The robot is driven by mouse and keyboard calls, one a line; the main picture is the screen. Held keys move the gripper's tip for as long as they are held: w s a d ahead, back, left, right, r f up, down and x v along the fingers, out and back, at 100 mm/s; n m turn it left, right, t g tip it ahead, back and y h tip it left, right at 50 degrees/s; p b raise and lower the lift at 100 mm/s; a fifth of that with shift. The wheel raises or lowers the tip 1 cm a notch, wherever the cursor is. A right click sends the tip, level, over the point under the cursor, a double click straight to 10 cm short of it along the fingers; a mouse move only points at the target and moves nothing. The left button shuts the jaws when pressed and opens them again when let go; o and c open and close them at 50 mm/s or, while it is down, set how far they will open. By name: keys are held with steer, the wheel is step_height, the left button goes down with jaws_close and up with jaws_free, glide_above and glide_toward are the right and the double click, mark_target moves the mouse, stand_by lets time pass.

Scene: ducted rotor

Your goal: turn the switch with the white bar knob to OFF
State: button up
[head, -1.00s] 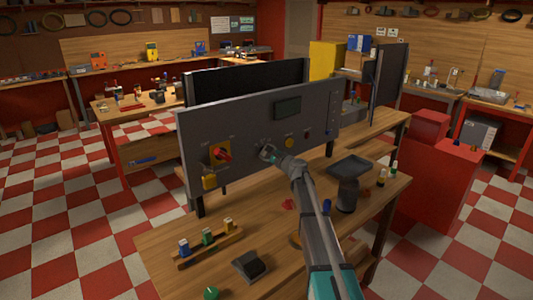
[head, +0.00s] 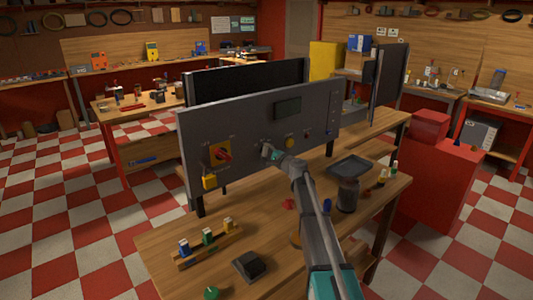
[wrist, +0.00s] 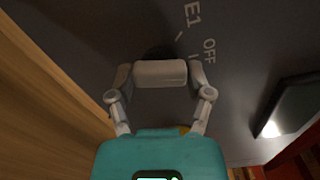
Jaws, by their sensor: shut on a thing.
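The grey upright panel (head: 255,112) stands on the wooden bench and carries the switch. In the wrist view the white bar knob (wrist: 160,73) lies crosswise between the two fingers of my gripper (wrist: 160,77), which is shut on it. The OFF label (wrist: 209,49) and short tick marks are on the panel up and right of the knob, with the lettering turned in the picture. Which mark the knob points at cannot be told. In the head view my gripper (head: 268,152) is at the panel's middle and mostly hides the knob.
A red rotary switch (head: 221,155) on a yellow plate is left of my gripper. A block with several coloured pegs (head: 207,241) and a dark tray (head: 350,167) are on the bench.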

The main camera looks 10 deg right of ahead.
steer(key=shift+n, duration=1.3)
steer(key=o, duration=1.1)
steer(key=shift+o, duration=0.2)
steer(key=v, duration=1.2)
